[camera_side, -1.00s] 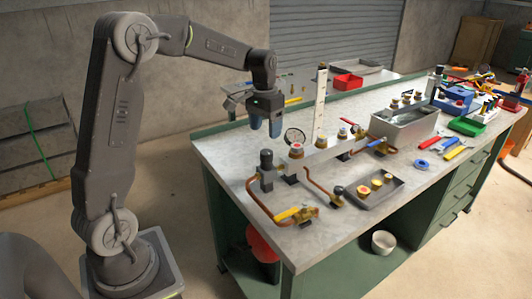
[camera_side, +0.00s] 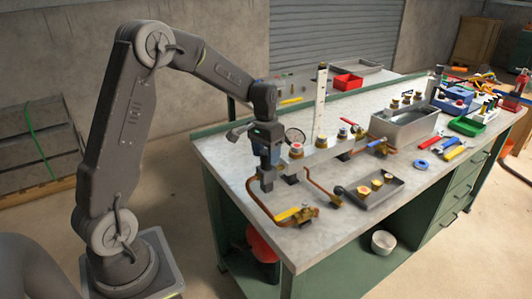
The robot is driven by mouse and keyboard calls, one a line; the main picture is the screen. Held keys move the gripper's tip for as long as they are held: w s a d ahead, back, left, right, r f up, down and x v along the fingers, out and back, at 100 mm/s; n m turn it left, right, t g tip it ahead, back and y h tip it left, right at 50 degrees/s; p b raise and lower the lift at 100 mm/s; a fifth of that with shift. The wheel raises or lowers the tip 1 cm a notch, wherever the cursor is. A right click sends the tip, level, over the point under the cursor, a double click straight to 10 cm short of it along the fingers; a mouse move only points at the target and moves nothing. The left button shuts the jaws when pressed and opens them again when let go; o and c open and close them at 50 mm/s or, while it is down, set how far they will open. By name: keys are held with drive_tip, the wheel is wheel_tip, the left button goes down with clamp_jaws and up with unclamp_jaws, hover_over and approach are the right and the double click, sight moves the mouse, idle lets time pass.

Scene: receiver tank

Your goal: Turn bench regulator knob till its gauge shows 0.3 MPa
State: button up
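The bench regulator (camera_side: 266,183) stands at the near left of the bench, its dark lower body showing. Its black knob is hidden behind my gripper (camera_side: 270,160). My gripper points straight down over the regulator, with its blue fingers at the height of the knob. I cannot tell whether the fingers touch the knob or are shut on it. The round, pale gauge (camera_side: 296,135) is just to the right of my gripper. Its needle and reading are too small to make out.
A copper pipe (camera_side: 256,203) loops from the regulator to a yellow-handled valve (camera_side: 292,214). A pale manifold block (camera_side: 325,155) with a tall white scale (camera_side: 321,105) stands to the right. A dark tray (camera_side: 371,194) holds several brass fittings. The front left bench corner is clear.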

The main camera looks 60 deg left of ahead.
drive_tip(key=c, duration=0.6)
drive_tip(key=shift+c, duration=0.2)
